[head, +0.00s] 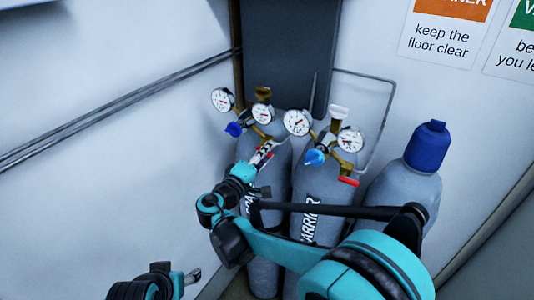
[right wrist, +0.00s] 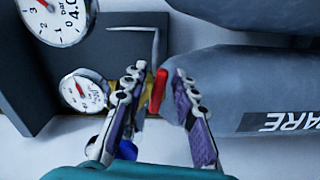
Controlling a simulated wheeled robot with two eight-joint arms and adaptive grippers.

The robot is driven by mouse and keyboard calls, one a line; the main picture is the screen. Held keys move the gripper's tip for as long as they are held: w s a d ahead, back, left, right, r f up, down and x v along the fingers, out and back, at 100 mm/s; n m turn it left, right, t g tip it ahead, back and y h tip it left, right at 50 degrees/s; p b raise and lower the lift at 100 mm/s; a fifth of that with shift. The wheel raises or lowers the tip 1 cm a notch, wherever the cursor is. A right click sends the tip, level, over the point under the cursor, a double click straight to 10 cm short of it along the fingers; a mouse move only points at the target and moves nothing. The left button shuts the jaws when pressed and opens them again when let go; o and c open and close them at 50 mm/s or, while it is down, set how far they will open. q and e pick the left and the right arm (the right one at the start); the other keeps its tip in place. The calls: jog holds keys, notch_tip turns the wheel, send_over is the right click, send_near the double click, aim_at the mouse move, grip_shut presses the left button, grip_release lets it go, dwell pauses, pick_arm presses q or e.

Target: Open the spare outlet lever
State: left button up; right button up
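The spare cylinder (head: 265,270) is the left grey bottle in the head view. Its label also shows in the right wrist view (right wrist: 282,121). Its brass regulator carries two round gauges (head: 262,113) and a blue knob (head: 233,129). The red outlet lever (right wrist: 157,90) shows in the right wrist view, between the fingers of my right gripper (right wrist: 157,80). Those fingers are apart, one on each side of the lever, and I see no clear contact. In the head view, my right gripper (head: 265,152) largely hides the lever. My left gripper (head: 192,277) is low at the left, away from the cylinders.
The carrier cylinder (head: 315,185) stands just right of the spare one, with gauges (head: 297,122), a blue knob (head: 315,157) and a red lever (head: 348,181). A blue-capped cylinder (head: 428,147) stands further right. A dark panel (head: 290,50) and white walls are behind.

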grip_shut()
jog(key=shift+r+n, duration=0.3)
jog(key=shift+n, duration=1)
jog(key=shift+o, duration=1.5)
grip_release()
jog(key=v, duration=0.7)
jog(key=shift+s, duration=0.2)
